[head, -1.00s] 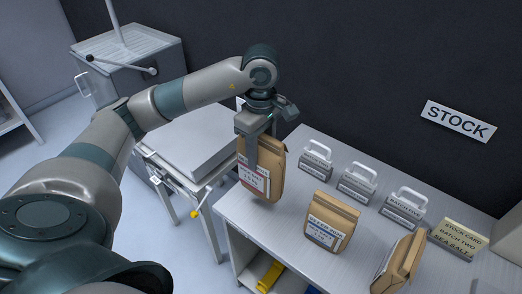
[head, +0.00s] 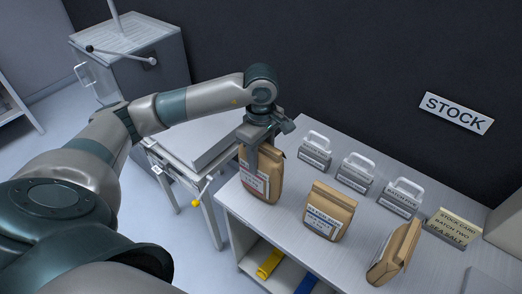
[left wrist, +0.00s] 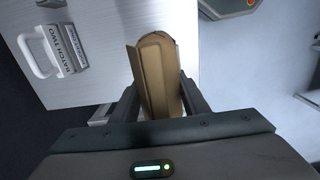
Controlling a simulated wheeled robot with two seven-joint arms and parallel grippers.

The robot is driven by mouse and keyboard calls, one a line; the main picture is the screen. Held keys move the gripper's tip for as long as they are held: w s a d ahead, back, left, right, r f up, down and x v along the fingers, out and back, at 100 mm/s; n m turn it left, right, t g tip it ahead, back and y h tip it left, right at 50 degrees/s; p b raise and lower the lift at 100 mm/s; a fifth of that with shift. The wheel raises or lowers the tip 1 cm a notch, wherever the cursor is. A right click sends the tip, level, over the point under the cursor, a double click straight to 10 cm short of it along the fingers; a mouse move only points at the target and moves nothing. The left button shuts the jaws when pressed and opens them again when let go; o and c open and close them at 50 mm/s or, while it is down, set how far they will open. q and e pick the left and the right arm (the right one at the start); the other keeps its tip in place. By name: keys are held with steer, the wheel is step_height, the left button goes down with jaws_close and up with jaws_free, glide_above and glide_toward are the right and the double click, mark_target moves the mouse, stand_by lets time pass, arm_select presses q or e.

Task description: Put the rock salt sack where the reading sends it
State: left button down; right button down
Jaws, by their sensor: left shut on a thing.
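My left gripper (head: 252,160) is shut on a brown sack (head: 274,180) with a red-edged white label, at the left end of the stock table. The sack is upright; I cannot tell whether its base touches the table. In the left wrist view the sack (left wrist: 157,75) stands between the fingers. A second brown sack (head: 330,212) with a blue-edged label stands in the middle of the table. A third sack (head: 394,254) stands turned at the right. The sack labels are too small to read surely. My right gripper is out of view.
The stock table (head: 290,225) bears several handled batch holders, one marked batch five (head: 401,197). A stock card (head: 452,228) reads batch two, sea salt. A yellow item (head: 269,263) lies on the shelf below. A grey hopper box (head: 140,60) with a lever stands far left.

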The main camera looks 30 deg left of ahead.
arm_select(q)
steer(key=shift+f, duration=0.9)
steer(key=c, duration=1)
jaws_free()
steer(key=shift+s, duration=0.1)
